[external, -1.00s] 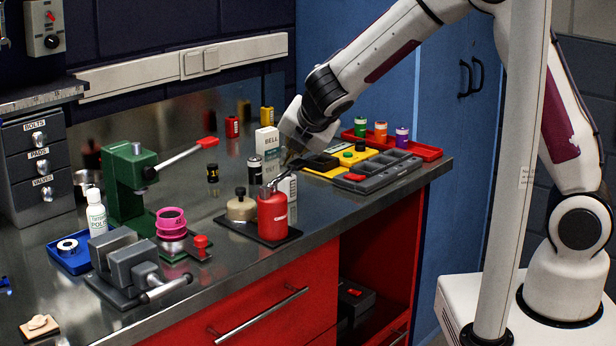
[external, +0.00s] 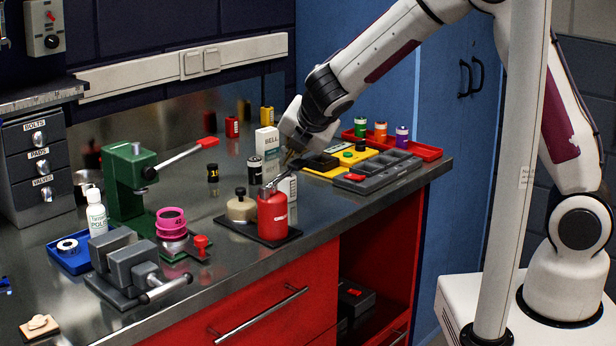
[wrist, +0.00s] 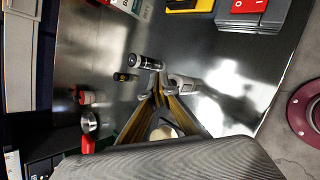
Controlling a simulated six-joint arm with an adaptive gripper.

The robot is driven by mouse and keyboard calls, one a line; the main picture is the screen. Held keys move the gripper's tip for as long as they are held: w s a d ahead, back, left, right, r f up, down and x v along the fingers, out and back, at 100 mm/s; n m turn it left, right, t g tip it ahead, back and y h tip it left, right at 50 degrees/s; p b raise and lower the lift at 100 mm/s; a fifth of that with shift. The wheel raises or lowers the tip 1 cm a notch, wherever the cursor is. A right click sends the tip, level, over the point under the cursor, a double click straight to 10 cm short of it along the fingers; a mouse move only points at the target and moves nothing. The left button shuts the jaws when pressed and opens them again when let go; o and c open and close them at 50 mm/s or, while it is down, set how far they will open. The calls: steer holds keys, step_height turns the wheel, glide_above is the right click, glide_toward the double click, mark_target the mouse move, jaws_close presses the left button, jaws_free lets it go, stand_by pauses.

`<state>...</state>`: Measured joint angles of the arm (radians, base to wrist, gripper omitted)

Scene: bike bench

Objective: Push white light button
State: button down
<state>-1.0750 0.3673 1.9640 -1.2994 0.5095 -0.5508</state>
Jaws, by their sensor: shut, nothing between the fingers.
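A pale double switch plate (external: 201,62) sits on the white wall rail behind the bench; I cannot tell whether it is the white light button. A yellow box with a green button (external: 346,156) stands on the right of the bench. No button marked as a white light stands out. My gripper (external: 284,172) points down over the bench, behind the red can and near the white BELL box, well apart from the switch plate. In the wrist view my gripper (wrist: 158,85) has its gold-coloured fingers converging, shut and empty. The fingertips are partly hidden in the external view.
The red can (external: 272,215), BELL box (external: 267,142) and dark battery (external: 255,170) crowd the space around my gripper. A grey switch box (external: 376,174) and red tray (external: 420,150) lie right. The green press (external: 130,180) stands left. The bench centre is partly clear.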

steer(key=shift+f, duration=0.55)
stand_by(0.7)
steer(key=shift+r, duration=0.55)
steer(key=shift+r, duration=0.1)
stand_by(0.4)
steer(key=shift+r, duration=2.9)
